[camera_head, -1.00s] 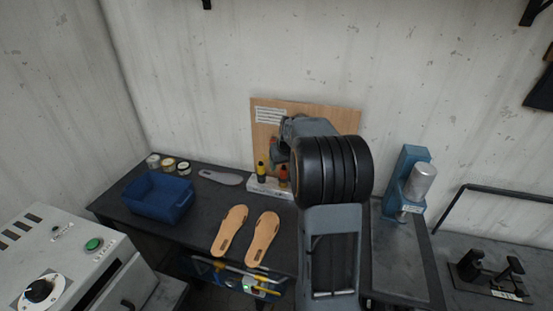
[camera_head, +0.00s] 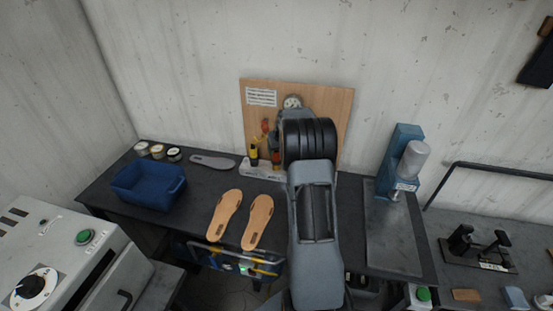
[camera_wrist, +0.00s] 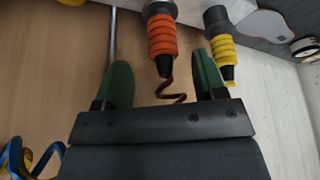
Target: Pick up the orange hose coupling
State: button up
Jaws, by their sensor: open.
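The orange hose coupling (camera_wrist: 162,38) shows in the wrist view as a ribbed orange sleeve with a dark tip and a thin reddish coil below it. My gripper (camera_wrist: 162,62) is open, with one green-padded finger on each side of the coupling's lower end. I see no contact; the coupling's depth between the fingers is hard to tell. A yellow ribbed coupling (camera_wrist: 221,50) stands close beside the right finger. In the head view the orange coupling (camera_head: 277,158) is partly visible beside my arm, which hides my fingers.
The black bench (camera_head: 190,222) also bears a blue bin (camera_head: 150,190) and tan soles (camera_head: 224,215). A blue press (camera_head: 400,160) stands to the right.

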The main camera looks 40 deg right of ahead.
aim_at(276, 152)
jog(key=shift+x, duration=2.2)
jog(key=shift+w+a, duration=0.1)
jog(key=shift+w, duration=0.05)
jog(key=shift+c, duration=0.3)
jog(key=c, duration=1)
jog(key=shift+r, duration=0.15)
